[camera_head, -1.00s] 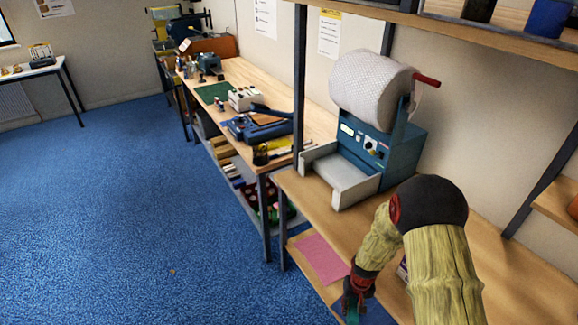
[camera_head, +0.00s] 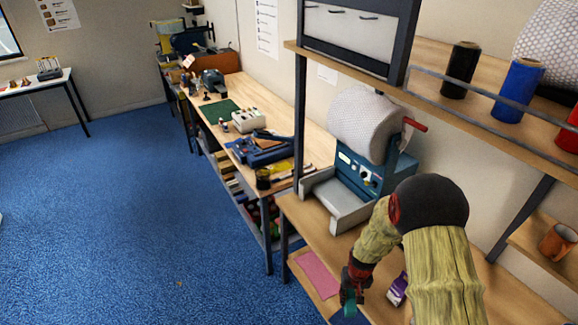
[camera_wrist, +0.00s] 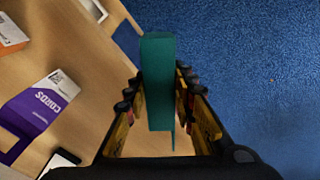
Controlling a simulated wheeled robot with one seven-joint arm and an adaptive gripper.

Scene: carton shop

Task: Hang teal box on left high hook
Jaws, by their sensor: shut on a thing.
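The teal box (camera_wrist: 158,85) is held between the fingers of my gripper (camera_wrist: 160,105) in the wrist view. It looks narrow, with a thin flap at its lower right side. In the head view my gripper (camera_head: 352,284) is low, by the front edge of the bench, and a small part of the teal box (camera_head: 348,303) shows under it. A dark-framed pale panel (camera_head: 350,28) above the shelf carries three small dark hook-like pieces in a row. The panel's top is cut off, so I cannot tell which is the left high hook.
A purple and white cords carton (camera_wrist: 42,105) and an orange and white carton (camera_wrist: 10,35) lie on the bench. A blue machine with a white roll (camera_head: 362,125) stands at the back. The upper shelf (camera_head: 440,95) holds spools behind a rail. Blue floor (camera_head: 130,220) is clear at left.

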